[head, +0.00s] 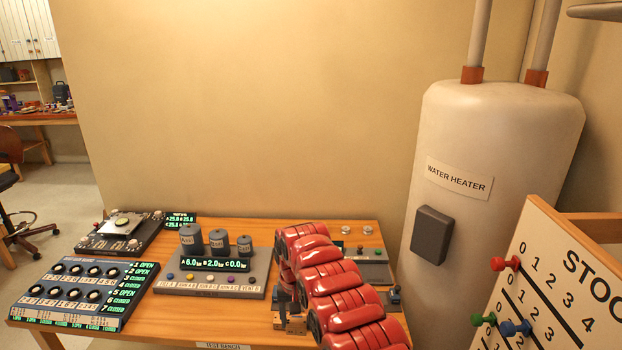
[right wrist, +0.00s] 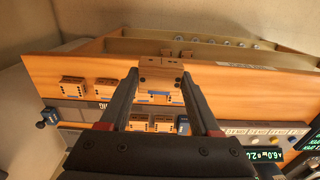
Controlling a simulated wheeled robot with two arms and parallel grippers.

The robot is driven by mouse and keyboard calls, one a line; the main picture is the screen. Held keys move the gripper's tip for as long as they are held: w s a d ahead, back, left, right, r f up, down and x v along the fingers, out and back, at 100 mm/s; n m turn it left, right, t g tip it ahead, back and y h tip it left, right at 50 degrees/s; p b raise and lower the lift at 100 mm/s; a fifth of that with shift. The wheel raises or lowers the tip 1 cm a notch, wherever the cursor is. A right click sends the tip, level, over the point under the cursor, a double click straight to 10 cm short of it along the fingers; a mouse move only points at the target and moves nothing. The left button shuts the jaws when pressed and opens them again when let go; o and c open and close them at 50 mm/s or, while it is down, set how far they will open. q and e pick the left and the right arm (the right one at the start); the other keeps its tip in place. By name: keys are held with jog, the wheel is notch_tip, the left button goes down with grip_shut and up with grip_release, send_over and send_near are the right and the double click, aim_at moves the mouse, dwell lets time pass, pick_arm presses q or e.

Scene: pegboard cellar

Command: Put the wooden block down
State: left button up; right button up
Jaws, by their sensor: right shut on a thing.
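The wooden block (right wrist: 161,72), light brown with dark dots, sits between the two dark fingers of my right gripper (right wrist: 158,84) in the right wrist view. The gripper is shut on it. In the head view my right gripper (head: 284,297) is low over the right half of the test bench (head: 330,232), largely hidden by my red arm. Whether the block touches anything under it cannot be told. My left gripper is not in view.
Other wooden blocks (right wrist: 74,88) show near the held one in the right wrist view. A console with grey cylinders (head: 212,285) stands left of my gripper, and a knob panel (head: 85,290) farther left. A water heater (head: 490,150) stands right of the bench.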

jog(key=shift+w+d, duration=0.15)
jog(key=shift+d, duration=0.1)
